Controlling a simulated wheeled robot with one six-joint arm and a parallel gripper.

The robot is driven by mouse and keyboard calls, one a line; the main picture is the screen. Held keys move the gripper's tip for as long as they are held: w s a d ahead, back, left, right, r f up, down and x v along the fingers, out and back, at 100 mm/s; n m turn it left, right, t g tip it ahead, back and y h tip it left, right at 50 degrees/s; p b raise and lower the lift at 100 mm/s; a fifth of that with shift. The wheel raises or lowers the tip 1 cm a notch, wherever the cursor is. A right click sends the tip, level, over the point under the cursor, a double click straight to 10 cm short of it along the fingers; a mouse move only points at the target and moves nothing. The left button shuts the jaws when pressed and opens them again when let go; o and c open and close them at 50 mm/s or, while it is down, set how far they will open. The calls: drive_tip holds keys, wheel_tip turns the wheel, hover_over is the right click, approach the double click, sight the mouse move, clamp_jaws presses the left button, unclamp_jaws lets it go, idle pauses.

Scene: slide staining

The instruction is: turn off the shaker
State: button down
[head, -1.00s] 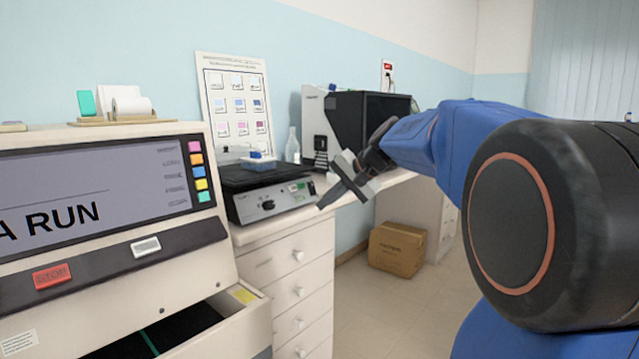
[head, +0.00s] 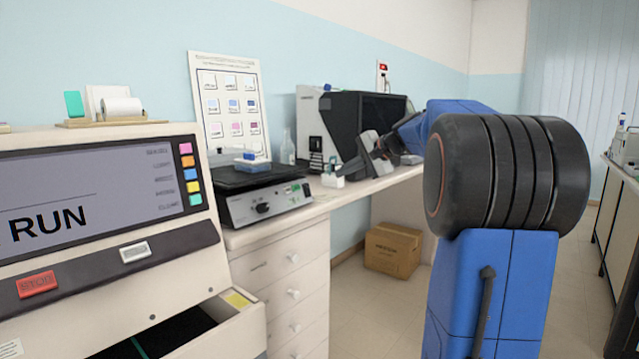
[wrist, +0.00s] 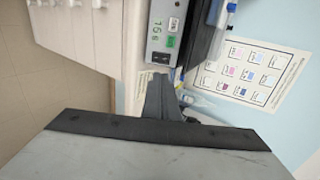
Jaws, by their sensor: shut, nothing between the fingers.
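The shaker (head: 270,204) stands on the bench, a low grey box with a black top platform, a black knob and a green-lit display on its front panel. A blue-and-white container (head: 248,163) sits on its platform. In the wrist view the shaker (wrist: 158,30) shows sideways at the top, with green digits on the panel and a small black switch (wrist: 161,58) near its end. My gripper (head: 352,170) is shut and empty, to the right of the shaker and apart from it. In the wrist view the shut fingers (wrist: 163,85) point toward the switch end of the panel.
A machine with a large screen (head: 95,190) and an open drawer fills the left. A black-fronted device (head: 365,122) stands behind my gripper. A small white holder (head: 332,180) sits on the bench between gripper and shaker. A cardboard box (head: 393,250) is on the floor.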

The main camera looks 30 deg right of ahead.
approach(307, 186)
drive_tip(key=x, duration=0.5)
drive_tip(key=shift+s+f, duration=0.3)
drive_tip(key=shift+f, duration=0.1)
drive_tip(key=shift+w+a+f, duration=0.2)
drive_tip(key=shift+w+a, duration=0.05)
drive_tip(key=shift+w, duration=0.4)
drive_tip(key=shift+w+a, duration=0.15)
drive_tip(key=shift+w, duration=0.25)
drive_tip(key=shift+r, duration=0.15)
drive_tip(key=shift+r, duration=0.7)
drive_tip(key=shift+s, duration=0.1)
